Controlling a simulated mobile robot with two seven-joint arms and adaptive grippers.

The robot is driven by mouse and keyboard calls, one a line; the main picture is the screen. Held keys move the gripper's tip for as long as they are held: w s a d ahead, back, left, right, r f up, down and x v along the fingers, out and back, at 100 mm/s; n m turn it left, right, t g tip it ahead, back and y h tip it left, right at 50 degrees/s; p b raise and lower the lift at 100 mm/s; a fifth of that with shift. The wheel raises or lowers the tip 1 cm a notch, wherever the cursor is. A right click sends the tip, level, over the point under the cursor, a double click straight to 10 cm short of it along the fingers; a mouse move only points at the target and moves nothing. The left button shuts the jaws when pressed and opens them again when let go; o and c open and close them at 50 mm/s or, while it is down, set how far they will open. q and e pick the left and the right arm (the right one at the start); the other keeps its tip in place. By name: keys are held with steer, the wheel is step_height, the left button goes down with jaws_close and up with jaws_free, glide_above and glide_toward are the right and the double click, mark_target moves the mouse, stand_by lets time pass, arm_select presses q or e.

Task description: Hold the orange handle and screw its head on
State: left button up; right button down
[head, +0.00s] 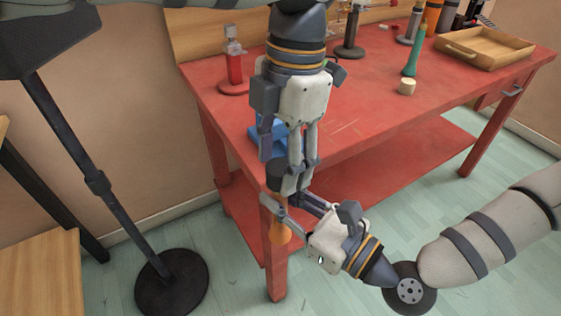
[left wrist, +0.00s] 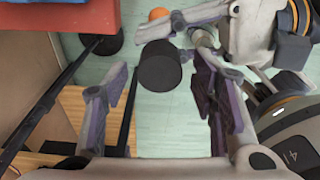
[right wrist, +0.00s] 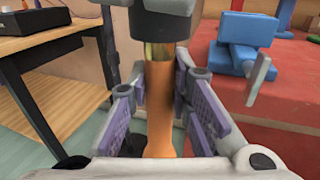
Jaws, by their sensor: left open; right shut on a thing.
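The orange handle (head: 279,233) hangs roughly upright off the red table's front left corner. My right gripper (head: 284,202) is shut on it, and in the right wrist view the handle (right wrist: 161,112) stands between the fingers. The black cylindrical head (head: 276,174) is at the handle's top; a shiny, brass-coloured stretch shows just below it in the right wrist view. Whether the thread is engaged I cannot tell. My left gripper (head: 284,160) points down from above, its open fingers on either side of the black head (left wrist: 158,68), with a gap to each finger.
Blue blocks (right wrist: 240,45) lie on the red table (head: 345,120) close behind my grippers. A red piece on a stand (head: 234,68), a cream cylinder (head: 407,87), a green handle (head: 413,52) and a wooden tray (head: 486,46) stand farther back. A black stand (head: 172,281) is on the floor at left.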

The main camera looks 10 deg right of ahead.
arm_select(q)
step_height(320, 180, up, 3)
steer(key=shift+r, duration=0.2)
steer(key=shift+c, duration=0.2)
